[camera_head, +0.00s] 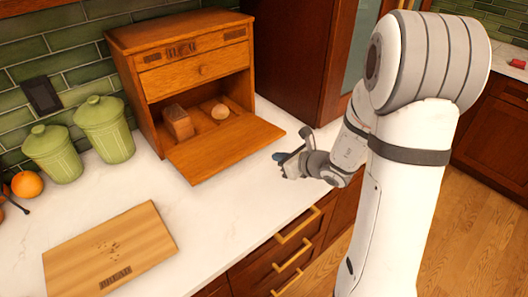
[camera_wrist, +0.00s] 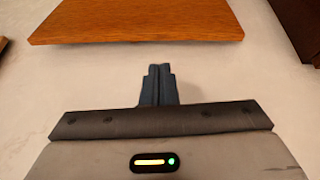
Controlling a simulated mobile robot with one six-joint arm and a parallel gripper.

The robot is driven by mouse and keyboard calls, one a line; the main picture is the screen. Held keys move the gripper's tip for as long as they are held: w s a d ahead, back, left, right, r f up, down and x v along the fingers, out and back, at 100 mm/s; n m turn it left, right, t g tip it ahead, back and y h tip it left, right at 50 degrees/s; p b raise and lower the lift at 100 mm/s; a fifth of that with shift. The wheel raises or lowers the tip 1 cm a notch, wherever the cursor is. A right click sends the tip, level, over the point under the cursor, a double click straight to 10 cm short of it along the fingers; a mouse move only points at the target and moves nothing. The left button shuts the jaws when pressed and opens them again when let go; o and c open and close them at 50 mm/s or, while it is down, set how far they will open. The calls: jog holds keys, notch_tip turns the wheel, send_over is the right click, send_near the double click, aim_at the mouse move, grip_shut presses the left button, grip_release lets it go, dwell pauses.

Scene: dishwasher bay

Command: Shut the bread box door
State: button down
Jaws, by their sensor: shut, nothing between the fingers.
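The wooden bread box (camera_head: 185,75) stands on the white counter against the green tile wall. Its door (camera_head: 225,148) is folded down and lies open toward the front, near the counter surface. Inside are a loaf of bread (camera_head: 178,122) and a small round roll (camera_head: 220,112). My gripper (camera_head: 278,160) is just right of the door's right front corner, low over the counter and apart from the door. In the wrist view the gripper's fingers (camera_wrist: 158,70) are shut and empty, and the door's edge (camera_wrist: 135,35) lies ahead of them.
A cutting board (camera_head: 110,250) lies on the counter at the front left. Two green canisters (camera_head: 105,128) and an orange (camera_head: 27,184) stand left of the box. A tall dark wooden cabinet (camera_head: 300,50) stands right of the box. Drawers with brass handles (camera_head: 297,226) are below the counter edge.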

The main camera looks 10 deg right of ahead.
aim_at(264, 161)
jog(key=shift+w+d+f+m, duration=0.25)
jog(key=shift+d+f+m, duration=0.05)
jog(key=shift+f+m, duration=0.1)
jog(key=shift+w+f+h, duration=0.15)
jog(key=shift+w+h, duration=0.05)
jog(key=shift+h, duration=0.1)
jog(key=p+x, duration=0.2)
jog(key=x, duration=0.7)
jog(key=shift+w+a, duration=0.15)
jog(key=shift+w, duration=0.1)
